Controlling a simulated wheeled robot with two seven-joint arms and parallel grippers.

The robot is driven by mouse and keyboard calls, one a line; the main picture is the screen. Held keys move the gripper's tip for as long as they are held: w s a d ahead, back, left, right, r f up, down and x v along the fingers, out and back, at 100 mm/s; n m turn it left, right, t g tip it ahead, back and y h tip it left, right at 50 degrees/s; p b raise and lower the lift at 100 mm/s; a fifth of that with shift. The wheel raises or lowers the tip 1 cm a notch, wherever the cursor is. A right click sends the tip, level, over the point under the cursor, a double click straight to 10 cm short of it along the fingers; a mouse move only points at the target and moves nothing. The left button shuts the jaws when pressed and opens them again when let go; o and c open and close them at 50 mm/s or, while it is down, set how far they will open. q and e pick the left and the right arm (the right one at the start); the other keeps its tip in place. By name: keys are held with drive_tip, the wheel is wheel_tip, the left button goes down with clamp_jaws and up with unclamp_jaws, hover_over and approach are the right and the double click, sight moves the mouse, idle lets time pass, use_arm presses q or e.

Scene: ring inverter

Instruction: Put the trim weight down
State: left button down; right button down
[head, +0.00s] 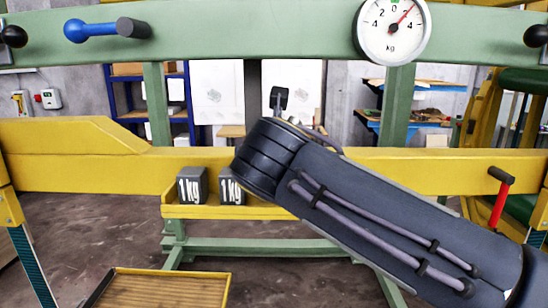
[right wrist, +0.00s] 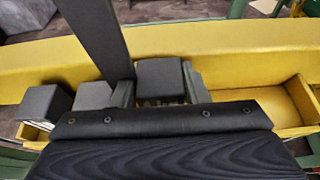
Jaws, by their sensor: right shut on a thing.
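The trim weight (right wrist: 160,80), a dark grey block, sits between the two fingers of my right gripper (right wrist: 158,90) in the right wrist view. The gripper is shut on it, over or in the yellow tray (right wrist: 285,100); I cannot tell whether the block touches the tray floor. Two more dark blocks, a left one (right wrist: 45,103) and a nearer one (right wrist: 93,95), stand left of it. In the head view these blocks (head: 192,186) (head: 231,188) read "1 kg". There my right wrist hides the gripper and the held weight. My left gripper is out of view.
A dark upright bar (right wrist: 95,35) stands close left of the gripper. The tray's right part is empty. A dial (head: 393,30) in kg hangs on the green beam (head: 200,35). A blue handle (head: 90,30) and a red handle (head: 500,200) stick out.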

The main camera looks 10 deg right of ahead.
drive_tip(key=shift+f, duration=0.85)
drive_tip(key=shift+f, duration=0.2)
drive_tip(key=c, duration=0.8)
unclamp_jaws()
drive_tip(key=shift+s+r, duration=0.2)
drive_tip(key=shift+s, duration=0.05)
drive_tip(key=b+v, duration=0.1)
drive_tip(key=v, duration=1)
drive_tip(key=shift+s+a, duration=0.1)
drive_tip(key=shift+s, duration=0.15)
